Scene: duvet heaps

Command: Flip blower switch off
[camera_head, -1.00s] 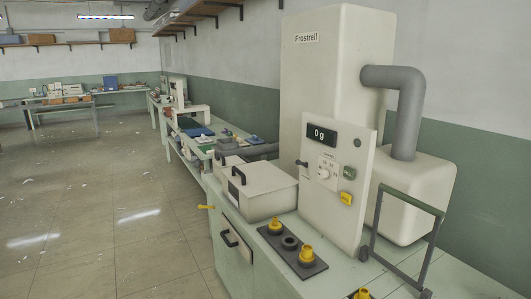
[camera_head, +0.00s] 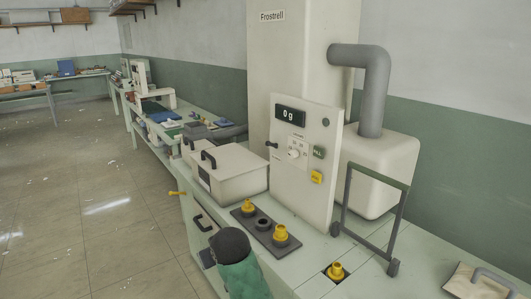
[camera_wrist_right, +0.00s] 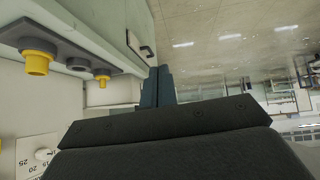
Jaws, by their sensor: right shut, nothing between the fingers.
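The Frostrell machine (camera_head: 290,60) stands against the wall, with an upright control panel (camera_head: 307,190) in front. The panel carries a "0 g" display (camera_head: 290,116), a round dial (camera_head: 294,154), a dark lever-like switch (camera_head: 272,145), a green button (camera_head: 319,152) and a yellow button (camera_head: 317,177). I cannot tell which is the blower switch. In the right wrist view, my right gripper (camera_wrist_right: 158,88) is shut and empty, apart from the panel, whose dial (camera_wrist_right: 42,157) shows at lower left. The left gripper is out of view.
A lidded box (camera_head: 232,172) with dark handles sits left of the panel. A dark plate (camera_head: 266,232) with yellow fittings lies in front. A grey upright frame (camera_head: 347,205) stands to the right, and a grey pipe (camera_head: 374,90) rises behind. Floor (camera_head: 75,200) is open at left.

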